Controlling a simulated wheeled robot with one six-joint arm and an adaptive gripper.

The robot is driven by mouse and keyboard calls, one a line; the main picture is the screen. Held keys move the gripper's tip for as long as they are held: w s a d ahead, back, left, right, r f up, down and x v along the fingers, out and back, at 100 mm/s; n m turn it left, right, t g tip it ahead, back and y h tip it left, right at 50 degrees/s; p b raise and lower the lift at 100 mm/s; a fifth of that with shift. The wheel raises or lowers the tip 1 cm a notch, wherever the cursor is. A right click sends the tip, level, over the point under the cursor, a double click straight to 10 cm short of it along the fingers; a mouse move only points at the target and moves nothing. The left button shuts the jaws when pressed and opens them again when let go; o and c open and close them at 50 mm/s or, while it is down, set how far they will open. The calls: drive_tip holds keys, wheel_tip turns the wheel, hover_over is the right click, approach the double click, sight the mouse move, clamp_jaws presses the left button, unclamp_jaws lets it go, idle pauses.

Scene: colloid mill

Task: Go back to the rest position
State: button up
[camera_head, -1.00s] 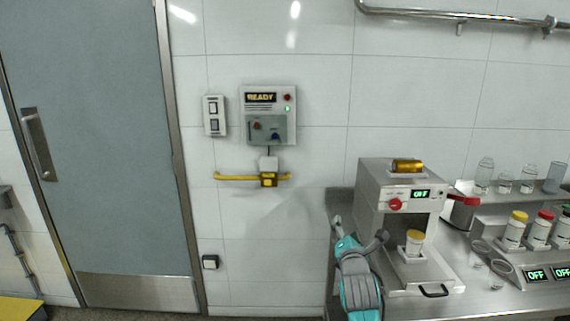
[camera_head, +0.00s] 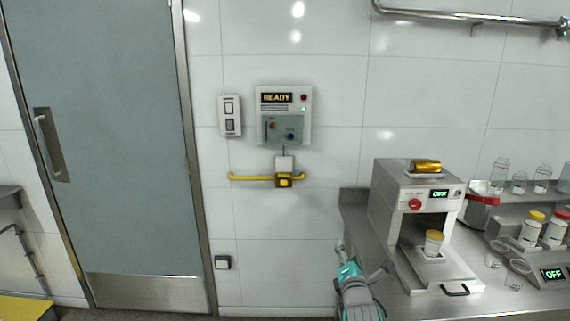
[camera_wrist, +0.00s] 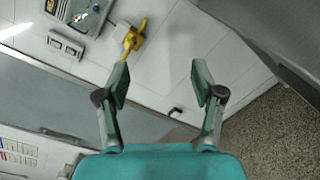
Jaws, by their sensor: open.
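My gripper shows in the wrist view (camera_wrist: 158,85) with its two fingers spread apart and nothing between them. In the head view my gripper (camera_head: 362,268) is low in the picture, in front of the left end of the steel counter. The colloid mill (camera_head: 415,215) stands on the counter to the right of my gripper, with a lit display and a red knob. A gold can (camera_head: 426,166) lies on top of the mill.
A wall panel reading READY (camera_head: 284,115) hangs left of the mill, above a yellow bar (camera_head: 252,177). A grey door (camera_head: 110,150) is at the left. Glass jars and several lidded bottles (camera_head: 533,229) stand at the right.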

drive_tip(key=s+f+m, duration=0.4)
drive_tip(key=s+f, duration=0.3)
drive_tip(key=s, duration=0.4)
drive_tip(key=s+f+m+g+y, duration=0.1)
drive_tip(key=s+f+m, duration=0.2)
drive_tip(key=s+f, duration=0.55)
drive_tip(key=s+f+m, duration=0.4)
drive_tip(key=s+f, duration=0.1)
drive_tip(key=s, duration=0.7)
drive_tip(key=s+r+m, duration=0.2)
drive_tip(key=s+m, duration=0.2)
drive_tip(key=s, duration=0.6)
drive_tip(key=s+d+r+m+g, duration=0.1)
drive_tip(key=s+r+m, duration=0.2)
drive_tip(key=s, duration=0.8)
drive_tip(key=s+r+m+g, duration=0.1)
drive_tip(key=s+r+m, duration=0.1)
drive_tip(key=s+m, duration=0.4)
drive_tip(key=shift+s+d+r+m, duration=0.2)
drive_tip(key=shift+s+m, duration=0.2)
drive_tip(key=shift+s, duration=2.15)
